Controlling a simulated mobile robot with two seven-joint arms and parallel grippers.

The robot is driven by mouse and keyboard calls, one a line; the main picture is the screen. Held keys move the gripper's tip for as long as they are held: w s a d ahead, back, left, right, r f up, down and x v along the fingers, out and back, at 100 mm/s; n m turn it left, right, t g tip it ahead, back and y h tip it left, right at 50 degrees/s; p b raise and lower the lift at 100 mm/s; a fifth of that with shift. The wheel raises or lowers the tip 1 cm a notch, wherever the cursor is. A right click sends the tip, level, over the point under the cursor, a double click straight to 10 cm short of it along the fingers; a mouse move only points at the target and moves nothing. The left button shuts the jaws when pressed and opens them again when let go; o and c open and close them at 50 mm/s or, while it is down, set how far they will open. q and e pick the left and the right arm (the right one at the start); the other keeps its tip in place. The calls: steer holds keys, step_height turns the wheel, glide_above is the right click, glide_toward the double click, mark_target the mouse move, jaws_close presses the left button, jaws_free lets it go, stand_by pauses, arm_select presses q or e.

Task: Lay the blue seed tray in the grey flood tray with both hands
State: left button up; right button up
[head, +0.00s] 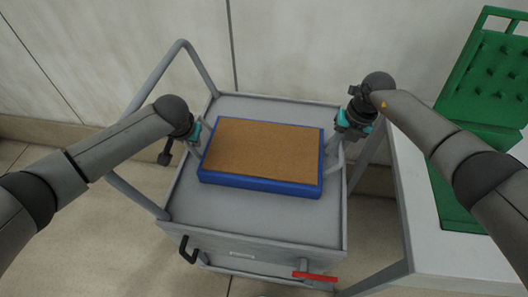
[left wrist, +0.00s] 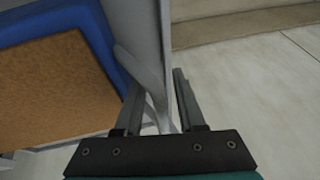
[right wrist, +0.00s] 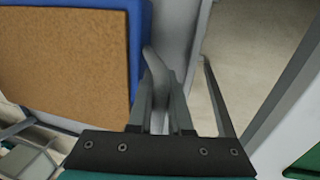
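The blue seed tray (head: 260,185), filled with a flat brown layer, lies level on the grey cart top (head: 240,220). Pale grey handles stand at its two short sides. My left gripper (head: 196,138) is at its left side; in the left wrist view its fingers (left wrist: 160,95) stand apart, with the left handle (left wrist: 140,72) and the cart's rim between or just beyond them. My right gripper (head: 345,140) is at its right side; in the right wrist view its fingers (right wrist: 160,100) are close on the right handle (right wrist: 155,65). I cannot make out a separate grey flood tray.
The cart has a tall push bar (head: 150,85) at left, and a black handle (head: 187,250) and red lever (head: 314,276) in front. The wall is close behind.

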arm_select(q)
jaws_close()
stand_by(1.2)
steer(key=shift+r, duration=0.1)
